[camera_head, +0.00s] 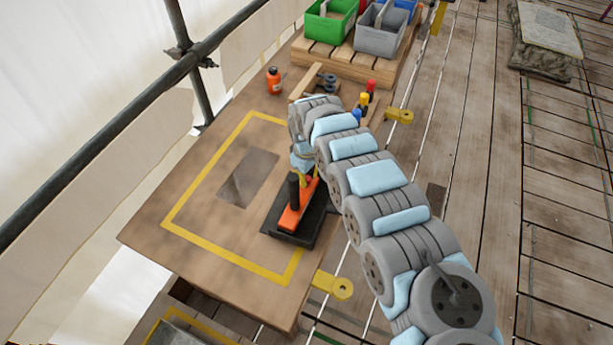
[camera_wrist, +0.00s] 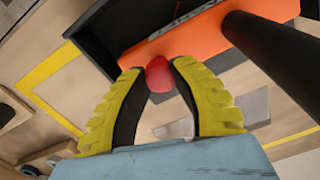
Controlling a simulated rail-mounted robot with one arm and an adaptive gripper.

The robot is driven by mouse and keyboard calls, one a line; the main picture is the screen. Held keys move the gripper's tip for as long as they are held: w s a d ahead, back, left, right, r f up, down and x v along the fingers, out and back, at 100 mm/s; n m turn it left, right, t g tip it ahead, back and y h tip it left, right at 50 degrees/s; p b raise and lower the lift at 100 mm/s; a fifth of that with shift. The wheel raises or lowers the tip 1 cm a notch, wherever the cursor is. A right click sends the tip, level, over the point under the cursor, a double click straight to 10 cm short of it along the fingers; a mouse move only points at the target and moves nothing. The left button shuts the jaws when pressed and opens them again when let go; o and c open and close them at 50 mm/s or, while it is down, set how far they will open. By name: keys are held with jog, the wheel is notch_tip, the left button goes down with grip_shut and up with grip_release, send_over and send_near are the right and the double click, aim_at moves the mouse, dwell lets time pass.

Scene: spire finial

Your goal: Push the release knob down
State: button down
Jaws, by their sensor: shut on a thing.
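The red release knob (camera_wrist: 158,80) sits at the near edge of an orange bar (camera_wrist: 195,38) in the wrist view. My gripper (camera_wrist: 157,70) has its yellow, black-lined fingers closed in on both sides of the knob, with the tips at the orange bar. The orange bar (camera_head: 291,216) also shows in the head view, on a black base (camera_head: 272,222) on the workbench. A black upright handle (camera_head: 294,188) rises from it; this handle looms at the right of the wrist view (camera_wrist: 275,55). In the head view my arm largely hides the knob.
The wooden workbench (camera_head: 150,232) has a yellow taped outline and a grey patch (camera_head: 248,178). An orange bottle (camera_head: 274,80) stands at its back. Green (camera_head: 328,28) and grey (camera_head: 380,40) bins stand behind. The bench's left side is clear.

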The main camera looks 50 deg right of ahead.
aim_at(306, 178)
jog(key=shift+f+p, duration=0.15)
jog(key=shift+p, duration=0.25)
jog(key=shift+f, duration=0.3)
jog(key=c, duration=0.8)
grip_release()
jog(key=shift+f, duration=0.1)
jog(key=shift+r, duration=0.2)
jog(key=shift+r, duration=0.45)
notch_tip(306, 178, up, 11)
